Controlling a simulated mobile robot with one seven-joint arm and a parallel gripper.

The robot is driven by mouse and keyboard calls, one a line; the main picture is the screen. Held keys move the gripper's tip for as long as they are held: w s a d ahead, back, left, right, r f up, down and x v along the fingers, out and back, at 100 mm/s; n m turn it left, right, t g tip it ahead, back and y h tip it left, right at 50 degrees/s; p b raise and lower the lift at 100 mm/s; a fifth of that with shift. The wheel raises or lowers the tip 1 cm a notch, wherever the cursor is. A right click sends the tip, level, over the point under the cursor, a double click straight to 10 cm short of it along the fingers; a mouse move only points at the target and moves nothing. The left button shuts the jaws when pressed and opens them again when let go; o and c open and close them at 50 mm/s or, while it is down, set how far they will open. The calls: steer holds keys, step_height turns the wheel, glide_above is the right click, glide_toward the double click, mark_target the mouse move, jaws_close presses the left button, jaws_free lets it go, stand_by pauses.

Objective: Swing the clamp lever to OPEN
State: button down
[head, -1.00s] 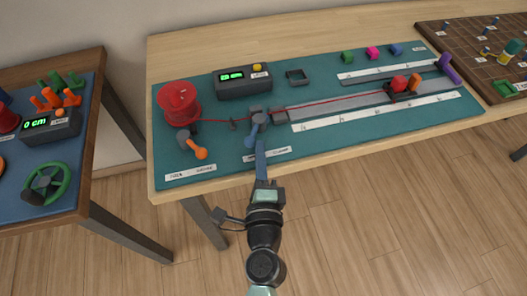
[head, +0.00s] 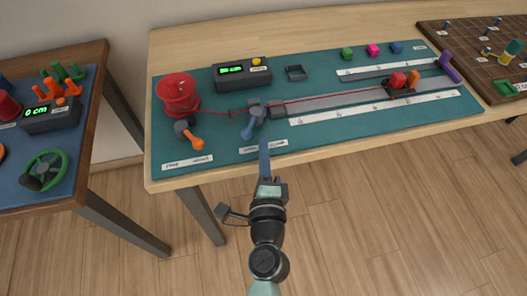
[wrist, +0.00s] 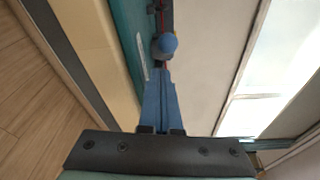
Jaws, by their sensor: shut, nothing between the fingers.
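The clamp lever (head: 250,126) is a short blue lever with a rounded knob, on a grey clamp on the teal mat. Its knob points toward the table's front edge, slightly left. My gripper (head: 264,146) has long blue fingers, shut and empty, just right of and nearer the front edge than the knob. In the wrist view the blue knob (wrist: 166,43) is just beyond the fingertips (wrist: 162,72). A small gap seems to separate them, but contact is hard to rule out. The label (head: 263,146) near the lever is partly hidden by my fingers and too small to read.
A red spool (head: 178,92) and an orange-handled lever (head: 190,135) stand to the left. A red cord (head: 330,97) runs from the spool through the clamp to a carriage (head: 399,92) on the rail. A display box (head: 242,74) stands behind.

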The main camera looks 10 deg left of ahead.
steer(key=s+a, duration=0.2)
steer(key=s, duration=0.7)
steer(key=shift+a+r, duration=0.25)
steer(key=shift+a, duration=0.15)
